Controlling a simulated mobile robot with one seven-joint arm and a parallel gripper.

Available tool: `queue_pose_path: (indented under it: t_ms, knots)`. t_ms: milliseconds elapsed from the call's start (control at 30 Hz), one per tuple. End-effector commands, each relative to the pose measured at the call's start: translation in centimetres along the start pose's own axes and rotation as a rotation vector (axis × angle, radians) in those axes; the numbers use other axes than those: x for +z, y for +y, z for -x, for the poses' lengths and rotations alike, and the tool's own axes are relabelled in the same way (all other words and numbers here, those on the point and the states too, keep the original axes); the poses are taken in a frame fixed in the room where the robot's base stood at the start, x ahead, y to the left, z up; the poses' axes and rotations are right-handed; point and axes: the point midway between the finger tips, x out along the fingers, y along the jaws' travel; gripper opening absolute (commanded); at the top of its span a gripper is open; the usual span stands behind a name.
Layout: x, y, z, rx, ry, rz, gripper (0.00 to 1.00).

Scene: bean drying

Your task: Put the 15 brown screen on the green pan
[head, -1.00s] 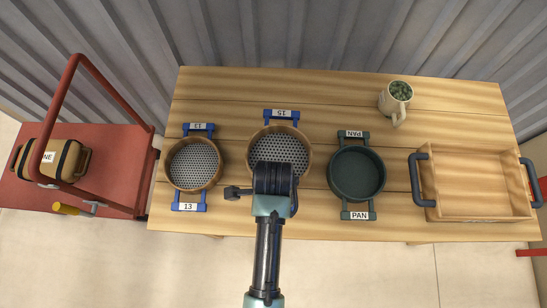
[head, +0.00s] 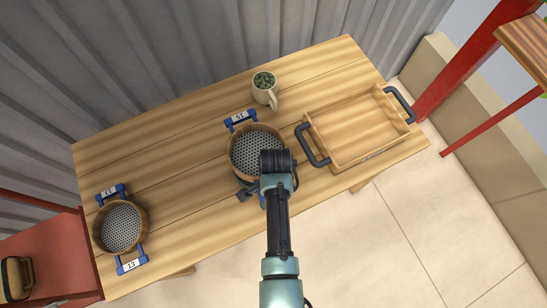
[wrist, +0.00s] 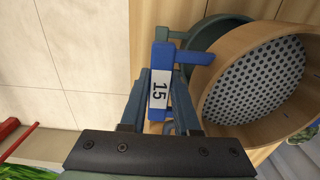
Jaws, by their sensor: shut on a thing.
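The 15 screen (head: 254,149) is a round brown wooden sieve with a perforated metal bottom and blue handles. My gripper (wrist: 158,98) is shut on its near blue handle, labelled 15 in the wrist view. The green pan (wrist: 212,36) shows behind and partly under the screen in the wrist view, with one green handle end visible. In the head view the screen and my arm cover nearly all of the pan. I cannot tell whether the screen touches the pan or hangs above it.
The 13 screen (head: 121,228) stands at the table's left end. A cup with a plant (head: 265,92) stands behind the held screen. A wooden tray (head: 362,150) with dark handles is to the right. The wooden table (head: 190,185) is clear between the screens.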

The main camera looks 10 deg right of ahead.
Motion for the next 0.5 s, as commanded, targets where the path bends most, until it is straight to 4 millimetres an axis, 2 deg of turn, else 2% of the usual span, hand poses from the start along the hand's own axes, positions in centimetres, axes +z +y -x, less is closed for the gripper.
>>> queue_pose_path:
  t_ms: [367,500]
  knots:
    - [0.00,-0.07,0.17,-0.003,0.000,-0.001,0.00]
    - [-0.01,-0.08,-0.81,-0.004,0.001,-0.001,0.00]
